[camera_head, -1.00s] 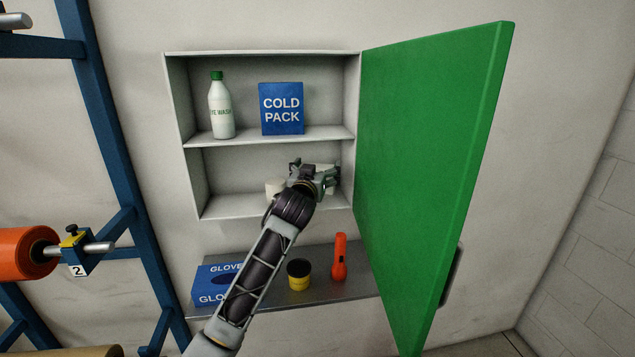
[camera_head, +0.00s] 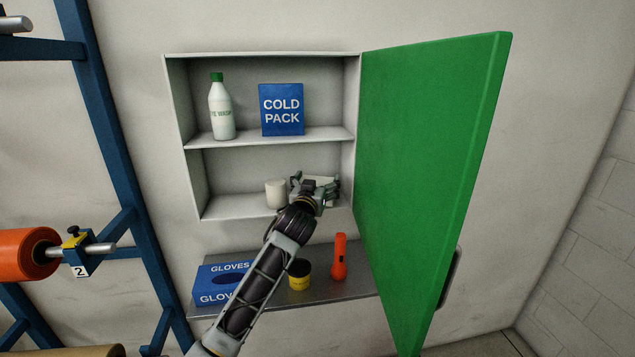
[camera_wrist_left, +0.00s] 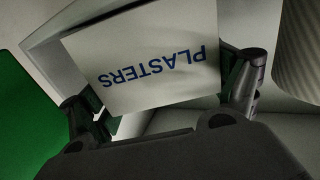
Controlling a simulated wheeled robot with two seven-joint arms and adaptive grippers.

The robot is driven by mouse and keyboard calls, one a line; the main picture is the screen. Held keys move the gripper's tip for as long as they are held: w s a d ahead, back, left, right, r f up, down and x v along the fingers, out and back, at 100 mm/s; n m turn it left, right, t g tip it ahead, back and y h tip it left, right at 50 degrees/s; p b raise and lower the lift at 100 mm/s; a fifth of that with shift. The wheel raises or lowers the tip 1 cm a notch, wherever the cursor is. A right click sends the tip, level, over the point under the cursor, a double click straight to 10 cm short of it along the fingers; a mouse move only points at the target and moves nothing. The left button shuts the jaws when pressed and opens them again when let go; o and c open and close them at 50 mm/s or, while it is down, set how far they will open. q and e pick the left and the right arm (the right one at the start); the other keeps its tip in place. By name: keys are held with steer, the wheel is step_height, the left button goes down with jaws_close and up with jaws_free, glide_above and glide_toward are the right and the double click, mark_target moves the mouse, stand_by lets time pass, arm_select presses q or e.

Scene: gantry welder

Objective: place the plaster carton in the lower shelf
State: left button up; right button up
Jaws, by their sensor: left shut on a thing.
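The white plaster carton (camera_wrist_left: 148,66), lettered PLASTERS in blue, is between the fingers of my left gripper in the left wrist view. In the head view my left gripper (camera_head: 322,188) is inside the lower compartment at its right side and hides most of the carton. The gripper is shut on the carton. The lower shelf (camera_head: 235,207) is the white floor of that compartment. I cannot tell whether the carton touches it. My right gripper is not in view.
A white roll (camera_head: 275,194) stands left of the gripper on the lower shelf. The upper shelf holds an eyewash bottle (camera_head: 221,108) and a cold pack box (camera_head: 281,110). The green door (camera_head: 430,170) stands open at right. Below are a glove box (camera_head: 222,283), yellow tin (camera_head: 299,275) and orange flashlight (camera_head: 339,258).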

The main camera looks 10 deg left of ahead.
arm_select(q)
steer(key=shift+f, duration=0.15)
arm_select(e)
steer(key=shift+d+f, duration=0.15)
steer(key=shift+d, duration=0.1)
arm_select(q)
steer(key=o, duration=0.8)
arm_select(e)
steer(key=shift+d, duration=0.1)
arm_select(q)
steer(key=shift+r, duration=0.2)
steer(key=shift+s+a+f, duration=0.1)
steer(key=shift+s+a, duration=0.05)
steer(key=shift+s, duration=1.35)
steer(key=shift+s+a+b, duration=0.15)
steer(key=shift+s+b, duration=0.15)
steer(key=shift+s, duration=1.2)
steer(key=shift+s+a+b, duration=0.2)
steer(key=shift+s+b, duration=0.15)
steer(key=shift+s, duration=1.15)
steer(key=shift+s+a+b, duration=0.15)
steer(key=shift+s+b, duration=0.15)
steer(key=shift+s, duration=1.2)
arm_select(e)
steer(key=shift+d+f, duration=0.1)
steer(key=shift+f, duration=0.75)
